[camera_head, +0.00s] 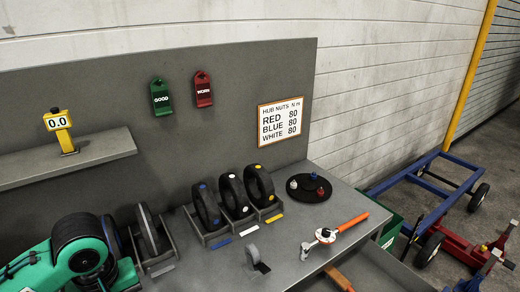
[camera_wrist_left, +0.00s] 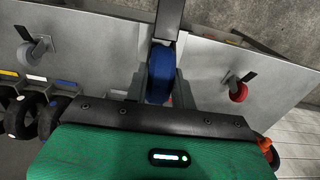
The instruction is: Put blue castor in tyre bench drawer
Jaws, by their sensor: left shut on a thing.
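My left gripper (camera_wrist_left: 161,88) is shut on the blue castor (camera_wrist_left: 161,72) in the left wrist view. The castor's blue wheel sits between the two grey fingers, with its dark bracket (camera_wrist_left: 168,20) reaching to the top edge. My green left arm enters the head view at lower left, but its gripper is outside that picture. A grey castor (camera_wrist_left: 36,50) stands on the bench left of the held one; it also shows in the head view (camera_head: 252,256). A red castor (camera_wrist_left: 238,91) is to the right. My right gripper is not in view. I cannot tell the drawer's state.
Tyres (camera_head: 207,207) stand in racks along the bench (camera_head: 205,270). A torque wrench (camera_head: 335,236) with an orange handle lies near the right end, before a round black tray (camera_head: 308,187). A shelf (camera_head: 70,158) juts out at left. A blue trolley (camera_head: 425,200) is beyond.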

